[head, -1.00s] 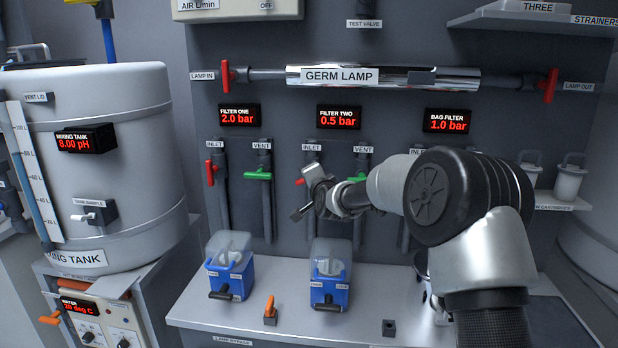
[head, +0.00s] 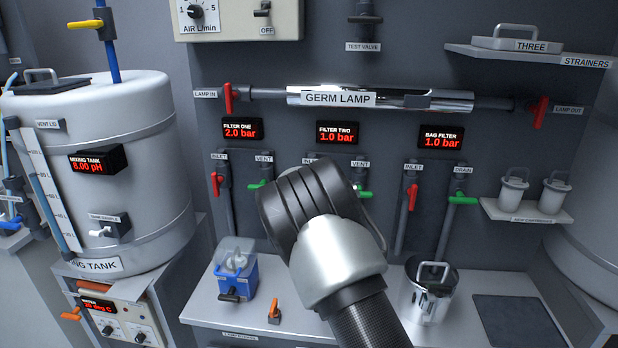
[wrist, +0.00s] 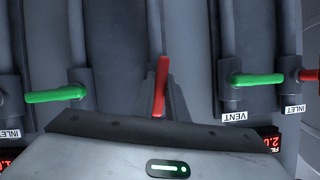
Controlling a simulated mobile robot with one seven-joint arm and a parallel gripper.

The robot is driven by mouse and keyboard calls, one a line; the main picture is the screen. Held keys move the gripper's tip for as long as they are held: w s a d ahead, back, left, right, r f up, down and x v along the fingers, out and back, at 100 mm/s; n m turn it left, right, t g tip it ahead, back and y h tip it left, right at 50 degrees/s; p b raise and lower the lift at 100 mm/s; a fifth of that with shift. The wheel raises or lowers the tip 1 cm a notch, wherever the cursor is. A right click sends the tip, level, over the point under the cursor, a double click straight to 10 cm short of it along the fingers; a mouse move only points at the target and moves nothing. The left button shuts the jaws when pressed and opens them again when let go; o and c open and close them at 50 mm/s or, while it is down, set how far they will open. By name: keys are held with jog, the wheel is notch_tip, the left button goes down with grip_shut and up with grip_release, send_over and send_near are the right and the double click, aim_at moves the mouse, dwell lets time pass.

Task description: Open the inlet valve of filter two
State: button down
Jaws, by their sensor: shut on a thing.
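The red inlet handle of filter two (wrist: 161,82) is in the middle of the wrist view, which shows the panel upside down. My gripper (wrist: 161,98) is shut on this handle, with one dark finger on each side. The handle lies roughly along its grey pipe. The filter two display (head: 337,133) reads 1.0 bar. In the head view my arm covers the handle and my gripper. The green vent handle of filter two (head: 362,192) shows just right of my arm, and also on the left in the wrist view (wrist: 56,95).
Filter one's green vent (wrist: 257,79) and red inlet (wrist: 309,75) are to the right in the wrist view. The bag filter's red inlet (head: 412,197) is right of my arm.

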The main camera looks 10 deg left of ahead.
jog(key=shift+a+r+n+h+p, duration=0.15)
jog(key=shift+n+h+p, duration=0.45)
jog(key=shift+p, duration=0.8)
jog(key=shift+n+p, duration=0.3)
jog(key=c, duration=1.8)
grip_release()
jog(key=shift+o, duration=0.2)
jog(key=v, duration=1.7)
jog(key=shift+s+b, duration=0.15)
jog(key=shift+b, duration=0.15)
